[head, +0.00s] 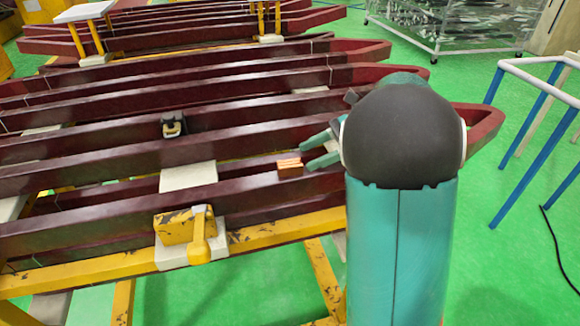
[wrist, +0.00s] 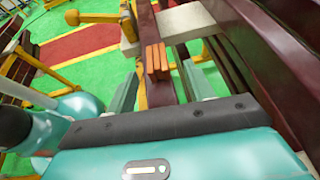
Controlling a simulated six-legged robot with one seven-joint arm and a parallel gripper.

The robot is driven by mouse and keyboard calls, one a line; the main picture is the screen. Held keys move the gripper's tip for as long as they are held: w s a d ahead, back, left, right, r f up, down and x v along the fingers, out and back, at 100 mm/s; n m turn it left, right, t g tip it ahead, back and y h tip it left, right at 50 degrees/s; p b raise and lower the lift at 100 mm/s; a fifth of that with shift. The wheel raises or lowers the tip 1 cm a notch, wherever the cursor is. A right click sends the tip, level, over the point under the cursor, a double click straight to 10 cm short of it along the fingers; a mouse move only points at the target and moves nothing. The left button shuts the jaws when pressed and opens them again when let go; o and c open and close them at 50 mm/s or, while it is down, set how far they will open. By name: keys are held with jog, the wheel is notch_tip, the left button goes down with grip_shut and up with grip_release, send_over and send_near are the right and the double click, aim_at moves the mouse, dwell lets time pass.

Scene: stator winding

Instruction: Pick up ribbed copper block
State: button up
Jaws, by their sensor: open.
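The ribbed copper block (head: 290,167) is a small orange-copper piece on a dark red bar, just left of my gripper (head: 319,150) in the head view. My gripper's two teal fingers are apart and point left toward the block. In the wrist view the ribbed copper block (wrist: 157,62) shows its vertical ribs. It lies ahead of the fingertips, roughly between the lines of the two fingers of my gripper (wrist: 160,78).
Long dark red bars (head: 110,185) lie side by side on a yellow frame (head: 270,236). A yellow clamp (head: 187,228) and a black part (head: 173,125) sit left of the block. A blue-legged stand (head: 540,100) is at the right.

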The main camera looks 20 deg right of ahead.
aim_at(288, 163)
jog(key=shift+s+r+x, duration=0.1)
jog(key=shift+r+x, duration=0.05)
jog(key=shift+x, duration=1.4)
jog(key=shift+s+r+x, duration=0.1)
jog(key=shift+r+x, duration=0.05)
jog(key=shift+x, duration=1.4)
jog(key=shift+a, duration=0.15)
grip_shut()
jog(key=shift+r, duration=0.1)
